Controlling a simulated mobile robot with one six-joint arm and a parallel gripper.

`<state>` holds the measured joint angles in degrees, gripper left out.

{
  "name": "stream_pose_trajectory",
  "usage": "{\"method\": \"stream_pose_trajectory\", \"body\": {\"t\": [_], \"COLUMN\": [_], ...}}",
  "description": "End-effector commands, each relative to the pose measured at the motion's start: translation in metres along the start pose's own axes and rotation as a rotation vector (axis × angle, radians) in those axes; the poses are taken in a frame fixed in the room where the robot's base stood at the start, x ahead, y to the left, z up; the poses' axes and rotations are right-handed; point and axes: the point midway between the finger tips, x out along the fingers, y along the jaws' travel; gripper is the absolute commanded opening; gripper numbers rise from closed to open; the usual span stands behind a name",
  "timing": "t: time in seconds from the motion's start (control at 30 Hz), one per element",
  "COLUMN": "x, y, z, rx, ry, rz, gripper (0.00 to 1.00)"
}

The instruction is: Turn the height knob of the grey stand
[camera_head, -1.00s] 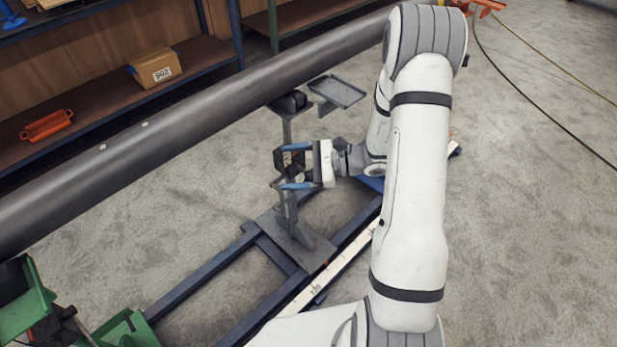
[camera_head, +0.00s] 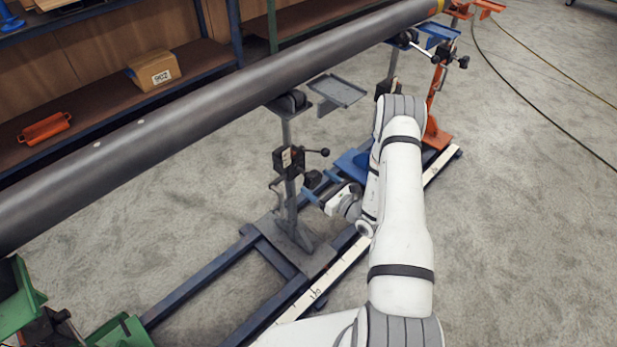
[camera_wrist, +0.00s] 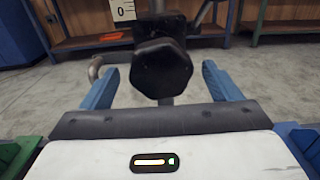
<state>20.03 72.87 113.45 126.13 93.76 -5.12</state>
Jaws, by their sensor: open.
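The grey stand (camera_head: 290,208) stands upright on the blue floor frame and bears the pipe. Its black height knob (camera_head: 313,179) sticks out on the right side of its post. In the wrist view the knob (camera_wrist: 160,70) is a faceted black block, large and near the picture's middle. My gripper (camera_head: 319,186) is open beside the post at knob height. Its two blue fingers (camera_wrist: 160,86) lie left and right of the knob in the wrist view, with gaps on both sides. I cannot tell how deep the knob sits between them.
A lever with a black ball (camera_head: 324,152) juts out above my gripper. A bent crank handle (camera_head: 274,186) is on the post's left. The long dark pipe (camera_head: 200,110) runs overhead. An orange stand (camera_head: 434,110) is farther right.

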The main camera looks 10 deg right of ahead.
Motion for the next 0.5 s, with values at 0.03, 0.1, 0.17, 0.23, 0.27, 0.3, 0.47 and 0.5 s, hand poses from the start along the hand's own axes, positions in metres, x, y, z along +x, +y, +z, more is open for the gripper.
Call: {"method": "stream_pose_trajectory", "body": {"t": [0.03,0.1,0.17,0.23,0.27,0.3,0.47,0.5], "x": [0.010,0.021,0.028,0.035,0.038,0.040,0.044,0.044], "y": [0.001,0.001,0.001,0.001,0.001,0.001,0.001,0.001], "z": [0.000,0.001,0.000,0.000,0.000,0.000,0.000,0.000], "rx": [-0.002,-0.002,-0.001,-0.002,-0.001,-0.001,0.001,0.001], "ry": [0.000,-0.001,-0.001,0.000,0.000,0.001,0.001,0.001], "rz": [0.003,0.003,0.003,0.003,0.002,0.002,0.001,0.001], "gripper": [0.84,0.84,0.84,0.84,0.84,0.84,0.84,0.84]}}
